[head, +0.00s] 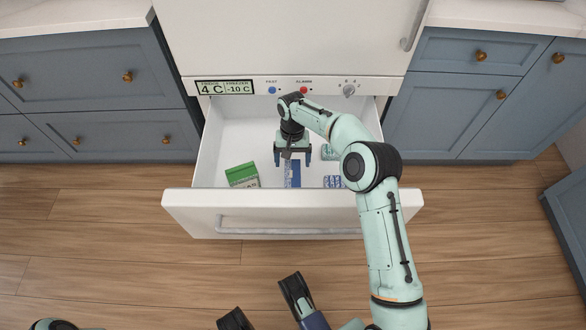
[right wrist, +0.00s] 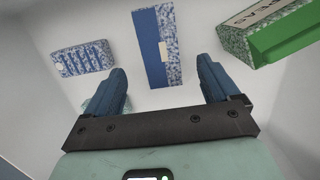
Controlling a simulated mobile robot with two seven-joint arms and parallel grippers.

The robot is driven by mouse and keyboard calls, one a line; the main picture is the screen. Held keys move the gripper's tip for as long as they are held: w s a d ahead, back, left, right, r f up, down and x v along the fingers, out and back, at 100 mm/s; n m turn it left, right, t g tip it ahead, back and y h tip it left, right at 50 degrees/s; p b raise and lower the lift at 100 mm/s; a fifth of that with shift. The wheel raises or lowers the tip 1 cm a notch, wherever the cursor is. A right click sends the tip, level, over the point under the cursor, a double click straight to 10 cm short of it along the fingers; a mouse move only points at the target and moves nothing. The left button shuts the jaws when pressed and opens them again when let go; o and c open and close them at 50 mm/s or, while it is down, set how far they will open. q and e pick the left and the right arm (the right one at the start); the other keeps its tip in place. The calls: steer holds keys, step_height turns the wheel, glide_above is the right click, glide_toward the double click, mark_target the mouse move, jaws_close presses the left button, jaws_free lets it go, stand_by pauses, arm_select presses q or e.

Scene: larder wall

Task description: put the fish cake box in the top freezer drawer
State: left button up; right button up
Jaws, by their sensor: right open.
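The open drawer (head: 203,160) under the white appliance holds several packages. A long blue box with a speckled side (head: 292,174), probably the fish cake box, lies in its middle; its name cannot be read. In the right wrist view the blue box (right wrist: 147,50) shows a pale label and lies beyond the gap between the fingers, touching neither. My right gripper (head: 293,160) is open and empty over the drawer, above the far part of this box. It also shows in the right wrist view (right wrist: 165,85).
A green box (head: 242,175) lies at the drawer's left. A blue-and-white ribbed pack (head: 333,182) and a pale green pack (head: 329,152) lie at its right. The drawer front (head: 290,213) stands out over the wooden floor. Blue cabinets (head: 455,115) flank the appliance.

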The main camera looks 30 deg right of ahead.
arm_select(q)
steer(key=shift+w+d+r, duration=0.1)
steer(key=shift+w+r, duration=0.4)
steer(key=shift+w, duration=0.15)
arm_select(e)
steer(key=r, duration=0.3)
steer(key=shift+w+d+r, duration=0.15)
steer(key=shift+w+r, duration=0.05)
steer(key=shift+r, duration=0.1)
